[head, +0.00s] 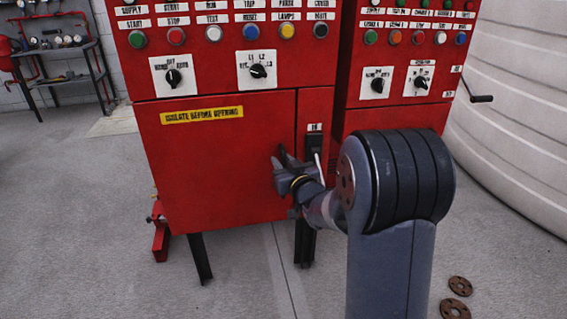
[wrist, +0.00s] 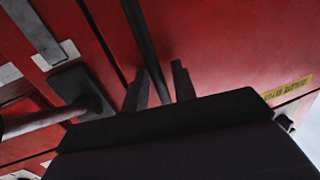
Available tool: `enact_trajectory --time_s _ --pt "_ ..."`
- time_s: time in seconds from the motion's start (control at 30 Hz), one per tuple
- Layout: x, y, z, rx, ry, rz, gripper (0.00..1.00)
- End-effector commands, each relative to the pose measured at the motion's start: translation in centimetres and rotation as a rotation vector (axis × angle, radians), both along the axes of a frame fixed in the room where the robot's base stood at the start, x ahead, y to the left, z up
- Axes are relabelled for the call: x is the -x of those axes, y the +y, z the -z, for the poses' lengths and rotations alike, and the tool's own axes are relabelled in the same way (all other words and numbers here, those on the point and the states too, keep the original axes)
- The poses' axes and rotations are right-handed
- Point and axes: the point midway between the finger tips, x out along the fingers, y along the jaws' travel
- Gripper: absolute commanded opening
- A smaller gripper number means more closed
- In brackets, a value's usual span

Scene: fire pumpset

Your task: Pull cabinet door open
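The red cabinet door (head: 215,165) has a yellow warning label (head: 202,115) and looks closed, flush with the cabinet front. The label also shows at the right of the wrist view (wrist: 287,88). My gripper (head: 281,158) is at the right part of the door, just left of the seam. In the wrist view my gripper's two fingers (wrist: 160,82) stand apart, pointing at the red face. A dark strip (wrist: 143,45) runs down between them; I cannot tell whether it is a handle or an edge, or whether a finger touches it. My gripper hides that part of the door in the head view.
A black switch plate (head: 315,145) with a lever is right of the seam, close to my gripper; the plate also shows in the wrist view (wrist: 80,88). A second red cabinet (head: 405,100) stands at right. Flanges (head: 460,286) lie on the floor. The floor before the door is clear.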

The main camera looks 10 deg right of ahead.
Motion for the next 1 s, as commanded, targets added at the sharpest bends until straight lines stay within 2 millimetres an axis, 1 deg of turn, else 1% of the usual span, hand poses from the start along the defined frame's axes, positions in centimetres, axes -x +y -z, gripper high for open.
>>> enact_trajectory --time_s 0.13,0.17,0.47,1.0 --pt "0.01 0.01 -0.01 0.0 0.0 0.0 0.26" --pt "0.01 0.01 -0.01 0.0 0.0 0.0 0.25" --pt "0.03 0.0 -0.01 0.0 0.0 0.0 0.0" --pt "0.25 0.02 0.02 0.001 -0.001 0.004 0.0"
